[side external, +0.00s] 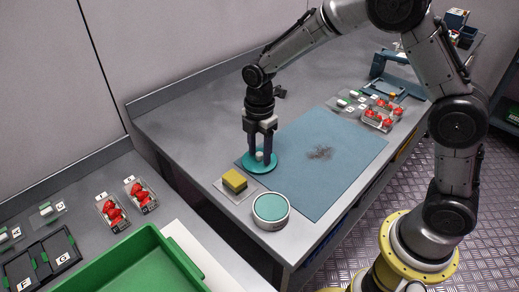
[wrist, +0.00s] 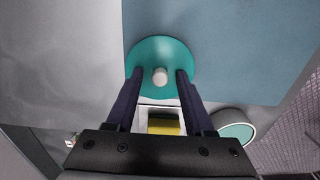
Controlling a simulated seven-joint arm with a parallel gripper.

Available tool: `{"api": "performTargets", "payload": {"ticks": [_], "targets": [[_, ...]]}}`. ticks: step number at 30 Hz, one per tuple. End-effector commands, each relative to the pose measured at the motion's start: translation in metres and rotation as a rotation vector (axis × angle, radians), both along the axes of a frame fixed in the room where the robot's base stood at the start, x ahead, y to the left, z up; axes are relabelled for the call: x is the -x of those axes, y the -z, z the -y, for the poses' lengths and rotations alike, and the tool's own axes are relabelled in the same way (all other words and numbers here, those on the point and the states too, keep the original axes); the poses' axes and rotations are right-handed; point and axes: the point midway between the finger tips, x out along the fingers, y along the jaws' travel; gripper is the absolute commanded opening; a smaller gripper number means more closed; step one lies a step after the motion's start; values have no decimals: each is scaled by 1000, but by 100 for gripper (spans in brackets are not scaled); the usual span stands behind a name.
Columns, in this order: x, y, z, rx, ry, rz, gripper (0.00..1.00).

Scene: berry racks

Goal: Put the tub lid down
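The tub lid (side external: 272,168) is a flat teal disc with a small white knob. It lies level at the left edge of the blue mat (side external: 345,165), partly over the grey counter. In the wrist view the lid (wrist: 160,50) shows its knob (wrist: 160,77) between my fingers. My gripper (side external: 260,158) points down over the lid, its fingers on either side of the knob. In the wrist view my gripper (wrist: 159,77) is open, with a gap between each finger and the knob. The round tub (side external: 270,211), pale with a teal top surface, stands nearer the front edge.
A yellow sponge (side external: 235,180) rests on a white plate between lid and tub. A dark smudge (side external: 320,153) marks the mat. Punnets of red berries (side external: 380,116) stand at the mat's far end. A green tray (side external: 150,250) is at the front left.

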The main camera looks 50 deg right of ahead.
Motion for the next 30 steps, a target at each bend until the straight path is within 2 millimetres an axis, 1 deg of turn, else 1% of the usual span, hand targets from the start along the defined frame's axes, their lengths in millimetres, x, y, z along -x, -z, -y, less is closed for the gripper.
{"api": "performTargets", "payload": {"ticks": [5, 8, 11, 18, 24, 27, 30], "targets": [[0, -1, 0, 0, 0, 1, 53], [-1, -7, 0, 0, 0, 2, 53], [-1, -19, 0, -1, 0, 5, 53], [-1, -69, 0, -1, 0, 6, 53], [-1, -104, 0, -1, 0, 5, 53], [-1, -115, 0, 0, 0, 2, 53], [0, -121, 0, 0, 0, 2, 53]]}}
